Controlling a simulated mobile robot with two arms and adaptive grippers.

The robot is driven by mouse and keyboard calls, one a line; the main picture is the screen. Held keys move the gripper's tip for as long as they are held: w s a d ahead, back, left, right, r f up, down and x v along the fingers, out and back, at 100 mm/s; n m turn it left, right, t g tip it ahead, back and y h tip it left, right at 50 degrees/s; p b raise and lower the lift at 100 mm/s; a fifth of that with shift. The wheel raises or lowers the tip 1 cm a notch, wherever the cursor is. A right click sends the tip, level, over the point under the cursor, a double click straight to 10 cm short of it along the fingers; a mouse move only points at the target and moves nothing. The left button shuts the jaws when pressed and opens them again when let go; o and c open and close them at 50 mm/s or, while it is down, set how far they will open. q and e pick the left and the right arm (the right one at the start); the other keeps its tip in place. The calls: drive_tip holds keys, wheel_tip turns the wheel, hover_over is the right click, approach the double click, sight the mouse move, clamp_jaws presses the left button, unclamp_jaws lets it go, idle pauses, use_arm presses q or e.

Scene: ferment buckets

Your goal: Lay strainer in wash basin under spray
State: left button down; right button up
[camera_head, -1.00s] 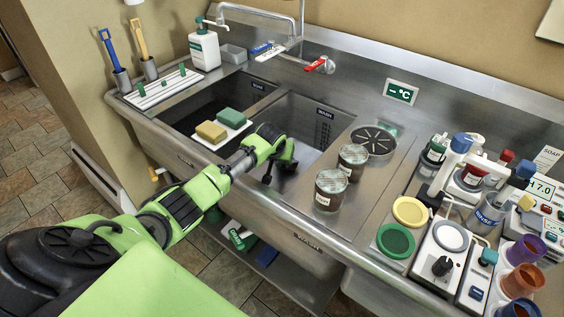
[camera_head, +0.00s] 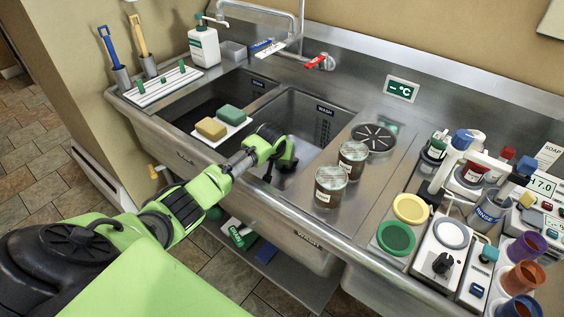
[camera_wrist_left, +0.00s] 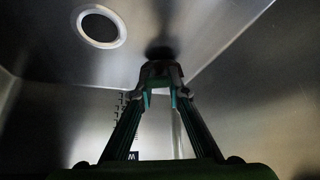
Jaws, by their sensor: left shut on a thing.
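My left gripper (camera_head: 278,170) reaches down into the wash basin (camera_head: 318,118), near its left wall and front rim. In the left wrist view its fingers (camera_wrist_left: 160,80) close together on a small dark piece at their tips. This looks like the strainer, but its shape is mostly hidden. A dark shadow or reflection lies on the metal just beyond the tips. A round pale-rimmed drain (camera_wrist_left: 100,27) shows to the left of the tips in the wrist view. The faucet (camera_head: 298,25) stands behind the basins. No water can be made out. My right gripper is not in view.
A yellow sponge (camera_head: 211,128) and a green sponge (camera_head: 231,114) rest on a white tray at the divider. Two lidded jars (camera_head: 330,188) stand right of the basin, near a dark slotted disc (camera_head: 374,137). Bottles and devices crowd the right counter.

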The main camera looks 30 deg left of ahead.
use_arm(q)
drive_tip(key=shift+s+f, duration=0.1)
drive_tip(key=c, duration=1.9)
unclamp_jaws()
drive_tip(key=o, duration=1)
drive_tip(key=r+p, duration=0.3)
drive_tip(key=p, duration=0.1)
drive_tip(key=s+r+p, duration=0.1)
drive_tip(key=r+p, duration=0.2)
drive_tip(key=p, duration=0.1)
drive_tip(key=s+r+p, duration=0.1)
drive_tip(key=r+p, duration=0.2)
drive_tip(key=p, duration=0.1)
drive_tip(key=shift+s+d+r+p, duration=0.1)
drive_tip(key=shift+d+r+p, duration=0.15)
drive_tip(key=shift+d+p, duration=0.15)
